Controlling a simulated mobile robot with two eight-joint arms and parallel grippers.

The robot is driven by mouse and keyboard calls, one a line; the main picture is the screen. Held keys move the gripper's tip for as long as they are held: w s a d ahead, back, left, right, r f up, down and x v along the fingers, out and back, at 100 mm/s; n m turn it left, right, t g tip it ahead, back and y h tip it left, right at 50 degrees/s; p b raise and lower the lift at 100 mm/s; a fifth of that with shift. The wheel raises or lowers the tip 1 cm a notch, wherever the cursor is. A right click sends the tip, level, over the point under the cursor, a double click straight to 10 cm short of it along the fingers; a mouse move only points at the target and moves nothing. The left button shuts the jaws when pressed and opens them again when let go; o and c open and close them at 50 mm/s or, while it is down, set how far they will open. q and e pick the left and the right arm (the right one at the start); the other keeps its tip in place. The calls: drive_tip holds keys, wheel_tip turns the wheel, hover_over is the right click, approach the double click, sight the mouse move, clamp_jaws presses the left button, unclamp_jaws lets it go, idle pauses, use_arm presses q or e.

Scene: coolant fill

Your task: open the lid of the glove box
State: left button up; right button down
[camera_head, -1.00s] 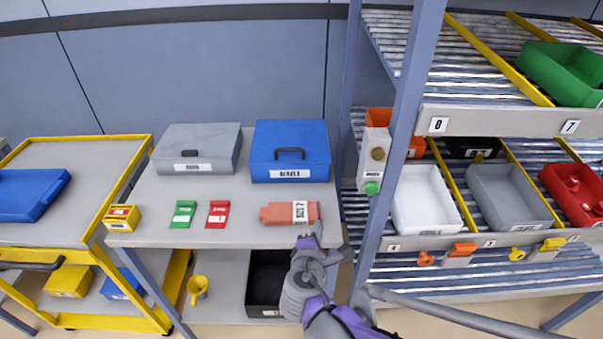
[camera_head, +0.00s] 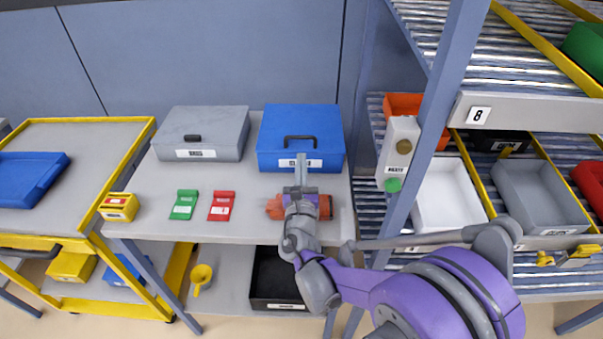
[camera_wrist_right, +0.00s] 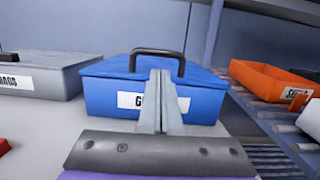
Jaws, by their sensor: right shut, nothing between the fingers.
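The glove box is a blue box (camera_head: 273,150) with a dark handle (camera_head: 300,138) on its top and a white label (camera_head: 288,163) on its front, at the back of the grey table. Its lid is down. My right gripper (camera_head: 301,163) is shut and empty in front of the box, its fingers overlapping the label. In the right wrist view, the shut fingers (camera_wrist_right: 160,85) stand up before the blue box (camera_wrist_right: 100,92), just below and in front of the handle (camera_wrist_right: 157,52). I cannot tell whether they touch the box. My left gripper is not in view.
A grey lidded box (camera_head: 226,128) stands just left of the blue box. An orange-red item (camera_head: 274,207) lies partly behind my right wrist. Green (camera_head: 184,205) and red (camera_head: 222,206) packs lie to the left. A shelf post (camera_head: 433,120) and white jug (camera_head: 397,150) stand to the right.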

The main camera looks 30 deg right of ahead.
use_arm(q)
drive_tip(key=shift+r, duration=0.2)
use_arm(e)
drive_tip(key=shift+x, duration=1.9)
drive_tip(key=shift+r, duration=0.1)
